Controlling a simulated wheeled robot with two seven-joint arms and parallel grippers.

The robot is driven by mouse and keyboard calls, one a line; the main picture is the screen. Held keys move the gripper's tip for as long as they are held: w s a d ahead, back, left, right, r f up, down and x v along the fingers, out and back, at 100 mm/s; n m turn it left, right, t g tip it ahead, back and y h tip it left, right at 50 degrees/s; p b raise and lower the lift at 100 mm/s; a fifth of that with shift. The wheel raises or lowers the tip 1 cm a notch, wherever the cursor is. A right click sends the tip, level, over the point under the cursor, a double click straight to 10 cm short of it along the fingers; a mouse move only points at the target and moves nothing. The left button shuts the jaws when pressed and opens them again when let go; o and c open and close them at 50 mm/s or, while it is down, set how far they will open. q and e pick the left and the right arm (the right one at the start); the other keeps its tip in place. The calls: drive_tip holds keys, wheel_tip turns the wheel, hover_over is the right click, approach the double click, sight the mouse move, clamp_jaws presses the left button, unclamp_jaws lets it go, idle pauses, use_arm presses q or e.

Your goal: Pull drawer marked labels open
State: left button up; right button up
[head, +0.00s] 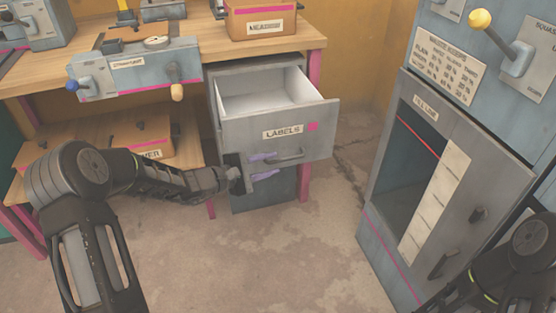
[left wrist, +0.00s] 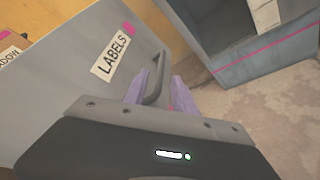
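The grey drawer marked LABELS (head: 295,125) stands pulled out of its cabinet under the workbench, showing an empty pale inside. Its bar handle (head: 288,158) is on the lower front, and the handle also shows in the left wrist view (left wrist: 157,88). My left gripper (head: 264,166) is at the left end of the handle, its two purple fingers apart, one higher and one lower. In the left wrist view the fingers (left wrist: 160,92) show a gap, with the handle close to the left one. Contact is unclear. Part of my right arm shows at lower right; its gripper is out of view.
A wooden workbench (head: 190,52) holds a lever device (head: 135,68) and an orange-brown box (head: 262,20). A lower shelf holds another labelled box (head: 140,130). A blue-grey machine (head: 440,180) with an open-fronted bay stands at right. The floor (head: 290,250) before the drawer is clear.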

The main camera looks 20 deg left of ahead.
use_arm(q)
drive_tip(key=v, duration=0.3)
drive_tip(key=shift+s+a, duration=0.1)
drive_tip(key=shift+s, duration=0.1)
